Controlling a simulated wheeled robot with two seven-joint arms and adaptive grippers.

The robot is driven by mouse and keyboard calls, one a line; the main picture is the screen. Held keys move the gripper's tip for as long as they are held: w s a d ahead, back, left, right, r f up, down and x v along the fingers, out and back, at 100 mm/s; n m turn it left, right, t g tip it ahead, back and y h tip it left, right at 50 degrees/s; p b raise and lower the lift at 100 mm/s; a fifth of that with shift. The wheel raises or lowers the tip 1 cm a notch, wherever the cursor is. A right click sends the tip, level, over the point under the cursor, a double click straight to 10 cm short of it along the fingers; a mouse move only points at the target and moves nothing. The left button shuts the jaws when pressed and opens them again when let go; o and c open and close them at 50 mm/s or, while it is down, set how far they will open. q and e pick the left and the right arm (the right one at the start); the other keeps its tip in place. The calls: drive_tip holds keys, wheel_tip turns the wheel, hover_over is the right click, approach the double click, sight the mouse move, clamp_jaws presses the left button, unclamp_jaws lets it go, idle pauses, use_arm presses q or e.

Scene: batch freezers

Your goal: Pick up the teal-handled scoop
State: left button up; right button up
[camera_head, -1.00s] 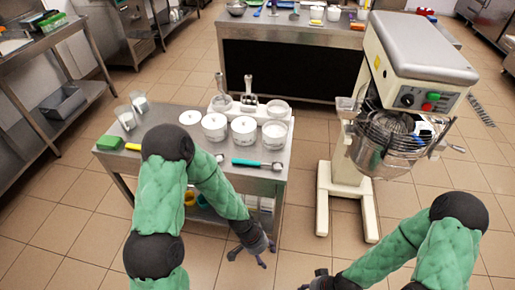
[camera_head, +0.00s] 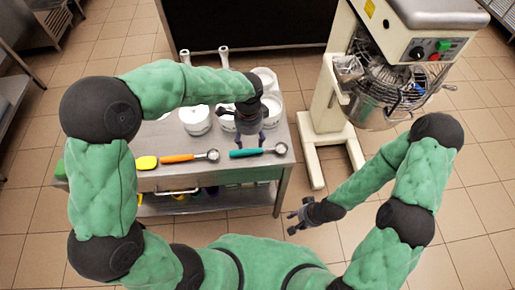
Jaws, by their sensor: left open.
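The teal-handled scoop (camera_head: 248,153) lies near the front right edge of the steel cart, its handle to the left and its metal bowl to the right. My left gripper (camera_head: 249,142) points down over the teal handle, with its fingers open. I cannot tell how far above the handle the fingertips are. My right gripper (camera_head: 297,216) hangs low in front of the cart, apart from the scoop; its fingers look spread and empty.
An orange-handled scoop (camera_head: 184,157) and a yellow-ended tool (camera_head: 147,163) lie left of the teal scoop on the cart (camera_head: 222,174). White tubs (camera_head: 195,121) stand behind. A mixer (camera_head: 330,110) stands to the right.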

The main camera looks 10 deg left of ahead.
sight(249, 152)
use_arm(q)
wheel_tip(249, 152, down, 3)
drive_tip(key=shift+a+f+b, duration=0.1)
drive_tip(key=shift+f+b, duration=0.05)
drive_tip(key=shift+b, duration=0.3)
wheel_tip(249, 152, down, 5)
drive_tip(key=b, duration=0.2)
drive_tip(key=shift+a+b, duration=0.15)
drive_tip(key=shift+b, duration=0.15)
clamp_jaws()
